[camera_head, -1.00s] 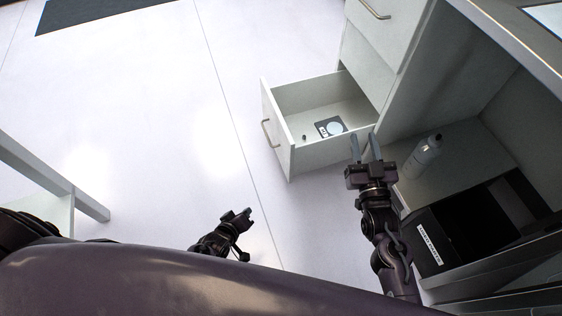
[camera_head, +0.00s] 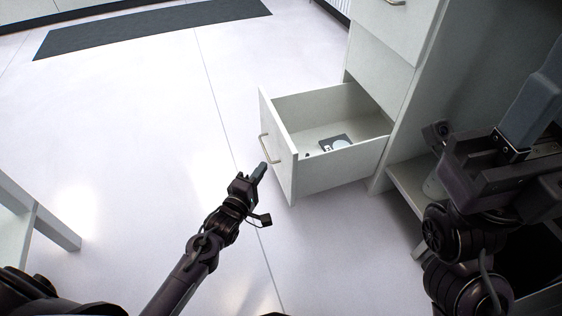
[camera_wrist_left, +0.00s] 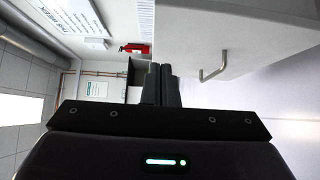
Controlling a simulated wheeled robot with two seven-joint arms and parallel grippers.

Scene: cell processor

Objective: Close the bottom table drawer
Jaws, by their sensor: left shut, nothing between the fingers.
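The bottom table drawer (camera_head: 338,174) is pulled out of the white cabinet, with its front (camera_head: 276,148) facing left and a metal handle (camera_head: 270,148) on it. My left gripper (camera_head: 261,172) is shut and empty, just in front of the drawer front, near the handle's lower end; whether it touches cannot be told.
A small dark item with a light disc (camera_head: 337,143) lies in the drawer. The cabinet (camera_head: 385,70) stands at the right, with another handled drawer (camera_head: 392,20) above. White furniture (camera_head: 40,225) stands at the left. The floor (camera_head: 140,130) between is clear.

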